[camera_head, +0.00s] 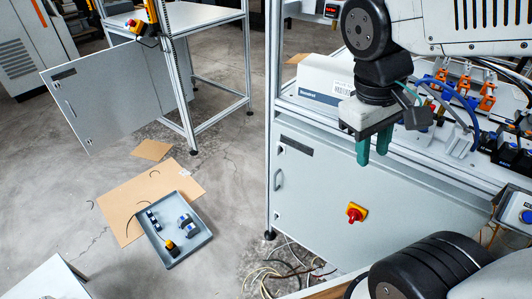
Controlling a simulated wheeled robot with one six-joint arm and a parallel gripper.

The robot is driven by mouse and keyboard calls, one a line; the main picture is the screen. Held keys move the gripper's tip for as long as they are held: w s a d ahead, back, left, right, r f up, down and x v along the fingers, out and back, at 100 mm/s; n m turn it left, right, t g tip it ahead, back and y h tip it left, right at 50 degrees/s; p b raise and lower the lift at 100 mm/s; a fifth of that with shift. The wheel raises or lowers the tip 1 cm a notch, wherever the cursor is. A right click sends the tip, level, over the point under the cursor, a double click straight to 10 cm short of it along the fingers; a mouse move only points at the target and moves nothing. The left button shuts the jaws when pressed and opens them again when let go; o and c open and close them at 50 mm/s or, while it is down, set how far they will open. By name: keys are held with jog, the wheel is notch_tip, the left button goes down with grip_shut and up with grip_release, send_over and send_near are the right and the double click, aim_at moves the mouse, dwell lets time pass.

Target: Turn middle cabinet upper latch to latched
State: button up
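The cabinet front panel (385,200) is light grey and closed under the workbench at the right. A small latch-like fitting (281,149) shows at its upper left edge, beside a black label strip (297,146). It is too small to tell which way it is turned. A grey handle (278,180) sits below it on the same edge. My gripper (374,157) has two green fingers pointing down, with a small gap and nothing between them. It hangs in front of the bench's front edge, right of the latch-like fitting and apart from it.
A red-and-yellow rotary switch (356,212) sits on the panel. Loose cables (285,270) lie on the floor below. A grey tray (190,240) with parts lies on cardboard (130,200). A grey cabinet door (110,95) stands open at the left.

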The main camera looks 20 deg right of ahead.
jog(key=w+f+n+h, duration=0.5)
jog(key=w+h, duration=0.1)
jog(key=w, duration=0.4)
jog(key=w+f+n+h, duration=0.5)
jog(key=w+f+n, duration=0.1)
jog(key=w, duration=0.4)
jog(key=n+t+h, duration=0.1)
jog(key=n+t, duration=1)
jog(key=n, duration=0.1)
send_near(277, 151)
jog(key=x, duration=0.8)
jog(key=shift+w+d+f, duration=0.1)
jog(key=shift+w+f, duration=0.05)
jog(key=shift+w, duration=0.05)
grip_shut()
